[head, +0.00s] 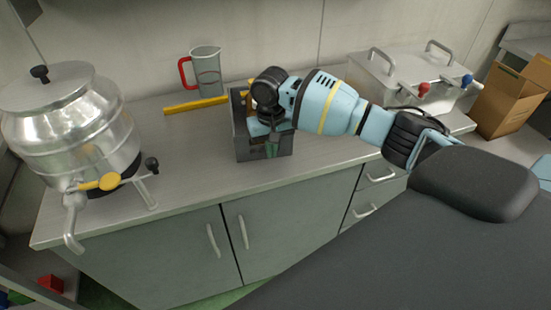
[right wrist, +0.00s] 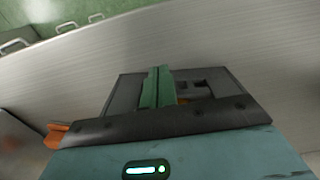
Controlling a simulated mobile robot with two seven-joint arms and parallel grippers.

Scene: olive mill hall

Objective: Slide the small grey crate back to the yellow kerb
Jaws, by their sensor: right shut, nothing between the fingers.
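The small grey crate (head: 241,140) stands upright on the counter. I cannot tell whether crate and kerb touch. My left gripper is out of view.
A metal vessel with a tap (head: 72,125) stands at the left. A clear jug with a red handle (head: 207,72) stands behind the kerb. A steel box with handles (head: 400,80) and a cardboard box (head: 508,98) are at the right. The counter left and front of the crate is clear.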

